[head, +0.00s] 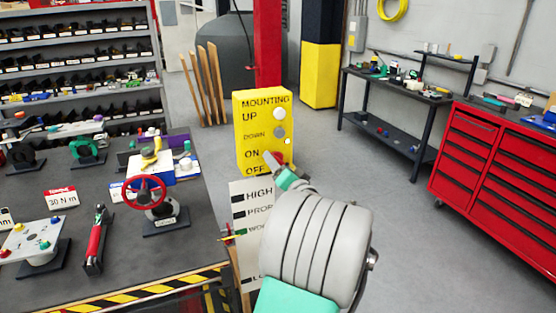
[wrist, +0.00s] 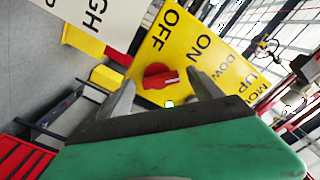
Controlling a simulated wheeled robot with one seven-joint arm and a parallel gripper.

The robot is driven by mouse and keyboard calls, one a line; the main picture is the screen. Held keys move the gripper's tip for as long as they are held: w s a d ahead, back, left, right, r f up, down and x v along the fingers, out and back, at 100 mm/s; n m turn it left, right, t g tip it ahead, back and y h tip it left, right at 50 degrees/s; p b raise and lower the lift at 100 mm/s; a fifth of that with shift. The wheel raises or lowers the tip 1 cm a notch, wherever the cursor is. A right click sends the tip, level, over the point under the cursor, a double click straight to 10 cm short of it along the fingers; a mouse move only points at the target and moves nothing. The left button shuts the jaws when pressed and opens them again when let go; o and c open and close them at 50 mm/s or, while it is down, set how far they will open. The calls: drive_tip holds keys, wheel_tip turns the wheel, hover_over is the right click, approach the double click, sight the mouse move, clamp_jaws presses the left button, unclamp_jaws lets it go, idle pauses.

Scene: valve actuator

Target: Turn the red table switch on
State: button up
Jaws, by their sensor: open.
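The red rotary switch (wrist: 160,76) sits on the yellow control box (wrist: 232,70), beside the printed words ON and OFF. In the head view the yellow box (head: 262,120) stands upright beyond my arm, and only part of the red switch (head: 272,157) shows. My gripper (wrist: 161,80) is open, with one finger on each side of the switch in the wrist view. I cannot tell whether the fingers touch it. In the head view my arm hides most of the gripper, and its green body shows close to the lower part of the box.
A white sign (head: 240,200) stands below the box. At left is a dark workbench (head: 190,250) with a red handwheel valve (head: 146,192) and tools. A red tool cabinet (head: 500,165) stands at right. The grey floor between is mostly clear.

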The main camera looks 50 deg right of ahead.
drive_tip(key=shift+w+d, duration=0.3)
drive_tip(key=shift+w, duration=0.15)
